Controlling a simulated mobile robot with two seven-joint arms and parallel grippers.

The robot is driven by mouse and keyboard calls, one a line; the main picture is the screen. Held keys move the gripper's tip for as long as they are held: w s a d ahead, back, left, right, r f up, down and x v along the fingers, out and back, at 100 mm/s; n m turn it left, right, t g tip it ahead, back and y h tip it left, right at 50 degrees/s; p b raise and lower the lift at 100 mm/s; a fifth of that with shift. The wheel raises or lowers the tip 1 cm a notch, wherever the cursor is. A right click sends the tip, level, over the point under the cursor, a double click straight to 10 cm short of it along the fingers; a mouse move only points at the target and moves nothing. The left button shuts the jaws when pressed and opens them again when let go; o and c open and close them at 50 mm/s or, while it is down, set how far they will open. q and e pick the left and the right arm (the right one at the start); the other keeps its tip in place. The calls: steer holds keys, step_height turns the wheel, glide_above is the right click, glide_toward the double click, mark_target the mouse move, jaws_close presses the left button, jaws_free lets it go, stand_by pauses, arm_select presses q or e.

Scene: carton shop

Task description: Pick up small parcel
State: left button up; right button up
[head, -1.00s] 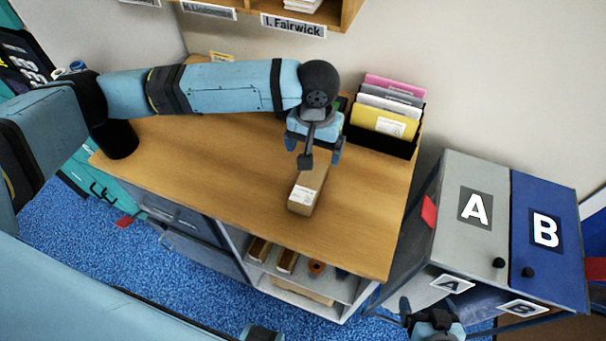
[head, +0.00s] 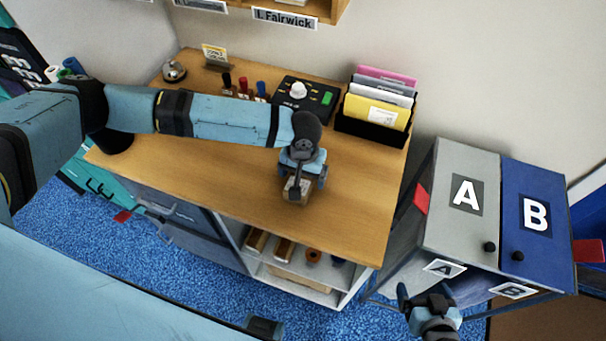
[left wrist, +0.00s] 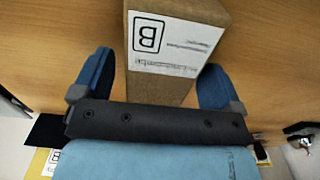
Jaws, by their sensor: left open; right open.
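The small parcel is a brown carton with a white label. In the head view the parcel (head: 292,196) lies on the wooden counter, mostly hidden under my left gripper (head: 300,184). In the left wrist view the parcel (left wrist: 165,78) shows a label marked B, and its near end sits between the two blue fingers of my left gripper (left wrist: 160,85). The left gripper is open, with a finger on each side of the parcel; I cannot tell whether either touches it. My right gripper (head: 425,300) is open and empty at the lower right, in front of the lockers.
The wooden counter (head: 225,185) is clear around the parcel. A black folder rack (head: 368,131), a control box (head: 306,96), stamps (head: 244,87) and a bell (head: 174,71) stand along its back. Lockers A (head: 462,195) and B (head: 537,215) stand at the right.

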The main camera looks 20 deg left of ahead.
arm_select(q)
steer(key=shift+f, duration=0.25)
steer(key=c, duration=1.1)
steer(key=shift+r, duration=0.1)
